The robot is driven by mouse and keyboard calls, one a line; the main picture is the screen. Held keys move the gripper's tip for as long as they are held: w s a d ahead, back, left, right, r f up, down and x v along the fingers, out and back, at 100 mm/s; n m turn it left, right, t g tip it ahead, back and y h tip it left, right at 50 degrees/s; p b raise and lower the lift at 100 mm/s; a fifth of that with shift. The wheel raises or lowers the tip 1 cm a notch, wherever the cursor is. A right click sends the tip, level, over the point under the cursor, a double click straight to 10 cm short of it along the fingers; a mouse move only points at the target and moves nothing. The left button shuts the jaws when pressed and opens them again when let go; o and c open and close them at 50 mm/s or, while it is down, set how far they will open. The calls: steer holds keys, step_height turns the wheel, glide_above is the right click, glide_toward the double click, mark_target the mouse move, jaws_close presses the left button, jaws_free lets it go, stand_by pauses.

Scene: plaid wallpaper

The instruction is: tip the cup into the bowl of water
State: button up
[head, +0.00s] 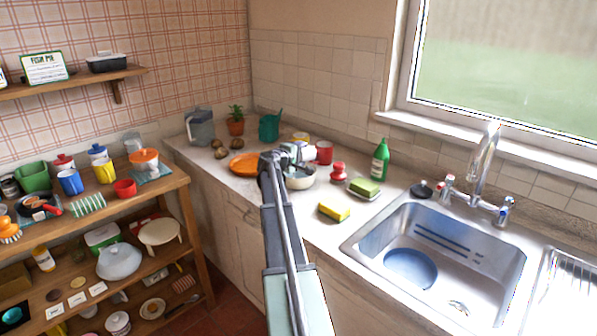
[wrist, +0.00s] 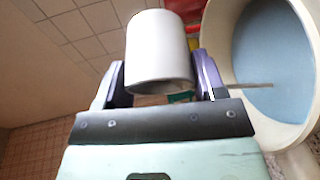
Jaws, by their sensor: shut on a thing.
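My gripper (wrist: 158,85) is shut on a white cup (wrist: 160,48), with one finger on each side of it. The wrist view is turned, and the cup looks tipped over on its side. The bowl (wrist: 221,30) is pale, with blue water (wrist: 270,70) in it, just beside the cup. A thin grey streak runs from near the right finger to over the water; I cannot tell whether it is a stream. In the head view the bowl (head: 303,182) stands on the counter, partly hidden by my gripper (head: 285,158). The cup's inside is hidden.
A red mug (head: 324,152), a red-topped jar (head: 338,172), a green bottle (head: 380,160) and sponges (head: 334,211) stand right of the bowl. An orange plate (head: 244,164) lies to the left. The sink (head: 480,250) is at front right.

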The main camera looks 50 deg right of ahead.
steer(key=shift+w+a+n+h+b, duration=0.15)
steer(key=shift+n+h+b, duration=0.15)
steer(key=shift+h+b, duration=0.5)
steer(key=shift+a+r+n+h+b, duration=0.25)
steer(key=shift+r+h+b, duration=0.25)
steer(key=shift+r+h, duration=0.25)
stand_by(0.8)
steer(key=shift+w+a+r+n+h+b, duration=0.1)
steer(key=shift+w+a+n+h+b, duration=0.1)
steer(key=shift+n+h+b, duration=0.75)
stand_by(0.4)
steer(key=shift+a+r+t+h+b, duration=0.15)
steer(key=shift+r+t+h+b, duration=0.15)
steer(key=shift+r+h+b, duration=0.35)
stand_by(0.5)
steer(key=shift+r, duration=0.1)
steer(key=shift+r, duration=0.35)
steer(key=shift+a+r+n+h+p, duration=0.15)
steer(key=shift+r+n+h+p, duration=0.15)
steer(key=shift+r+n+h, duration=0.2)
